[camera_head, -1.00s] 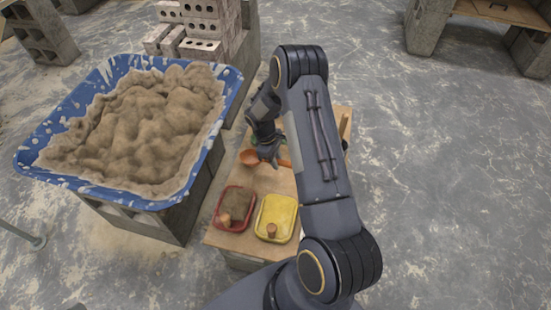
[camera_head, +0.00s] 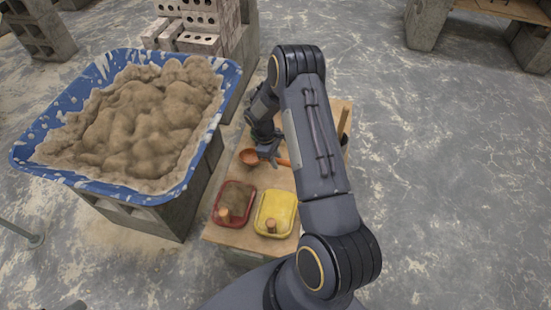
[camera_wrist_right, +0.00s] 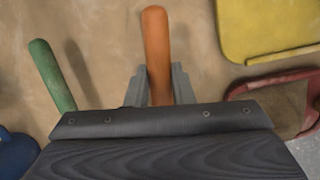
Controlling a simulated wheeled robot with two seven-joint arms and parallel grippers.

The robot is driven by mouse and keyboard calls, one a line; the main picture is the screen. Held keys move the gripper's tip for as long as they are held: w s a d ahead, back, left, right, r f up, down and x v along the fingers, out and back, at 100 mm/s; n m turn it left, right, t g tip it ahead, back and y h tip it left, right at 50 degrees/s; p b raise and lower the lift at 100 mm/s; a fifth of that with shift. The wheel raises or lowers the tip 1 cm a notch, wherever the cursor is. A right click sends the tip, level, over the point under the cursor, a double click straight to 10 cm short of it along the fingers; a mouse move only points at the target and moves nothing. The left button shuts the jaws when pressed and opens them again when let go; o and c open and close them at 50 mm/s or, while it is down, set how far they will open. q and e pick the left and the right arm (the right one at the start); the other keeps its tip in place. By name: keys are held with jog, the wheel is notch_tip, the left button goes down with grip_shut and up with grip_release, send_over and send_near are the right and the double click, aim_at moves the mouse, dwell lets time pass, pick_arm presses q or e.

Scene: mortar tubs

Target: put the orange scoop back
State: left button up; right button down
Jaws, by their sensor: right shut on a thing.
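The orange scoop (camera_head: 249,156) is over the wooden board (camera_head: 222,232), its bowl to the left of my right gripper (camera_head: 272,158) in the head view. In the right wrist view its orange handle (camera_wrist_right: 156,45) stands between the two fingers of my right gripper (camera_wrist_right: 158,88), which is shut on it. The scoop's bowl is hidden in the wrist view. I cannot tell whether the scoop touches the board. My left gripper is not in view.
A red tub (camera_head: 219,217) and a yellow tub (camera_head: 259,222) stand at the board's near end. A green handle (camera_wrist_right: 52,75) lies close to the orange one. A large blue tub of mortar (camera_head: 207,137) stands on blocks at left.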

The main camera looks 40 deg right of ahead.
jog(key=shift+f, duration=0.3)
jog(key=c, duration=1.2)
grip_release()
jog(key=shift+o, duration=0.2)
jog(key=shift+p+v, duration=0.4)
jog(key=shift+v, duration=3.6)
jog(key=s+a+r+m+t+y, duration=0.1)
jog(key=s+a+r, duration=0.15)
jog(key=r, duration=0.45)
jog(key=s+a+r+m+t+y, duration=0.1)
jog(key=s+a+r+m+t, duration=0.1)
jog(key=s+r, duration=0.35)
jog(key=s+a+r+m+t+y, duration=0.1)
jog(key=a+r, duration=0.2)
jog(key=r, duration=0.6)
jog(key=s+a+r+m+t+y, duration=0.15)
jog(key=s+a, duration=0.25)
jog(key=s, duration=0.4)
jog(key=s+a+r+m+t+y, duration=0.1)
jog(key=s+a+r+m+t, duration=0.15)
jog(key=s+a, duration=0.35)
notch_tip(320, 180, up, 18)
jog(key=s+p, duration=0.1)
jog(key=p, duration=1.6)
jog(key=shift+d+r+p, duration=0.25)
jog(key=shift+d+p, duration=0.1)
jog(key=shift+d, duration=0.1)
